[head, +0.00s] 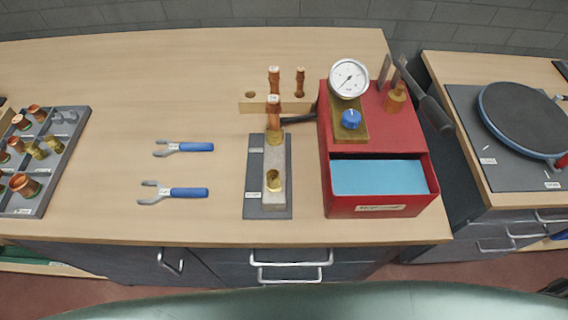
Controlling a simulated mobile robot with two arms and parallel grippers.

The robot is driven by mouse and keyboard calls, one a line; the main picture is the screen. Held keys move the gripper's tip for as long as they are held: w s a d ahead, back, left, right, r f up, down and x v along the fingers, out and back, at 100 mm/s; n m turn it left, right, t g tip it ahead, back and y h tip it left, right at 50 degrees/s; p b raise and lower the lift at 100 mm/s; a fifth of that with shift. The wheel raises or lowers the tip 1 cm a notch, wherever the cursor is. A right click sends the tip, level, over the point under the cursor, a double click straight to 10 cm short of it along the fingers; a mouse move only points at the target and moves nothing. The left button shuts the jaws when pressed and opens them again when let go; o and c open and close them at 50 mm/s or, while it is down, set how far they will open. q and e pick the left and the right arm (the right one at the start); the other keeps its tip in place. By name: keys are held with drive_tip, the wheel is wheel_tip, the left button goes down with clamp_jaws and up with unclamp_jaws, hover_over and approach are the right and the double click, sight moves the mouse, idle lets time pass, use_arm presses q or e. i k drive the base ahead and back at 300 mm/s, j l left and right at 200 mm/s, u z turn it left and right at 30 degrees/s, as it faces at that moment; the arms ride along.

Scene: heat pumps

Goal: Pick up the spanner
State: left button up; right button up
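Two spanners with blue handles and grey open jaws lie flat on the wooden bench, left of its middle. The farther, slightly smaller spanner (184,147) has its jaw to the left and its handle to the right. The nearer spanner (173,192) lies the same way, closer to the front edge. The picture does not tell which one is meant. Neither of my grippers shows in the head view.
A grey tray (78,128) of copper and brass fittings is at left. Right of the spanners stand a grey plate (253,190) with a brass-fitted block (274,204) and a red box (382,210) with a gauge (349,78). The bench around the spanners is clear.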

sight(164, 193)
drive_tip(key=i+j+u, duration=0.1)
drive_tip(key=u, duration=0.75)
drive_tip(key=j, duration=0.15)
